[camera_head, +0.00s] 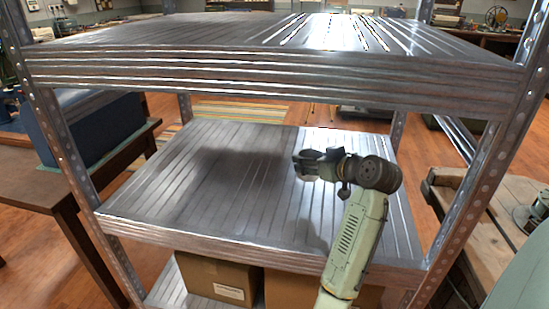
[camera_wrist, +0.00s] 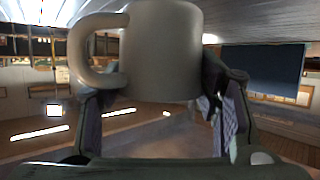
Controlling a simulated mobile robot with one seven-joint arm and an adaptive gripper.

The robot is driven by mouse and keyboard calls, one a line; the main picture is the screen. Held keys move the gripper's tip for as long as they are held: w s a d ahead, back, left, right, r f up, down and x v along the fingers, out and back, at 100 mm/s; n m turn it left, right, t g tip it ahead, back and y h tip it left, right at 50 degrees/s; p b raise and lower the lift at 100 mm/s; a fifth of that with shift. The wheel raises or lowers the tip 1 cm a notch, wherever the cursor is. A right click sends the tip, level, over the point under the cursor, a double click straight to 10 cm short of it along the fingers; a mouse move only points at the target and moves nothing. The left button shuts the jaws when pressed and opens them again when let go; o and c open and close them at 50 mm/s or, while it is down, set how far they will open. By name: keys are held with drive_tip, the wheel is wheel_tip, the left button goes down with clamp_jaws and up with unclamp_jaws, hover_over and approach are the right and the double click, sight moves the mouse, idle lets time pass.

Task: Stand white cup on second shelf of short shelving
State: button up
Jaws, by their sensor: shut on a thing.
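The white cup (camera_wrist: 165,55) fills the upper middle of the wrist view, with its handle to the left and its upper part cut off by the frame edge. My gripper (camera_wrist: 165,90) is shut on the cup, with one finger on each side of its body. In the head view my gripper (camera_head: 305,165) is over the right part of the middle shelf (camera_head: 200,190) of the metal shelving, and the cup is hard to make out there. I cannot tell whether the cup touches the shelf.
The top shelf (camera_head: 270,70) lies above the arm, with corner posts at both sides. Cardboard boxes (camera_head: 215,278) stand on the lower shelf. The middle shelf is bare to the left of my gripper. A wooden table (camera_head: 40,180) stands at left, a workbench (camera_head: 490,215) at right.

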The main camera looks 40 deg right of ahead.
drive_tip(key=w+p, duration=0.1)
drive_tip(key=w, duration=0.3)
drive_tip(key=w+a, duration=0.1)
drive_tip(key=w, duration=0.3)
drive_tip(key=w+a+f+p, duration=0.1)
drive_tip(key=w, duration=0.3)
drive_tip(key=shift+a+p, duration=0.2)
drive_tip(key=shift+p, duration=0.15)
drive_tip(key=shift+w+f+p, duration=0.1)
drive_tip(key=shift+f+p, duration=0.5)
drive_tip(key=shift+f, duration=1.2)
drive_tip(key=shift+f, duration=0.2)
drive_tip(key=o, duration=1.2)
drive_tip(key=shift+o, duration=0.2)
drive_tip(key=shift+r, duration=0.15)
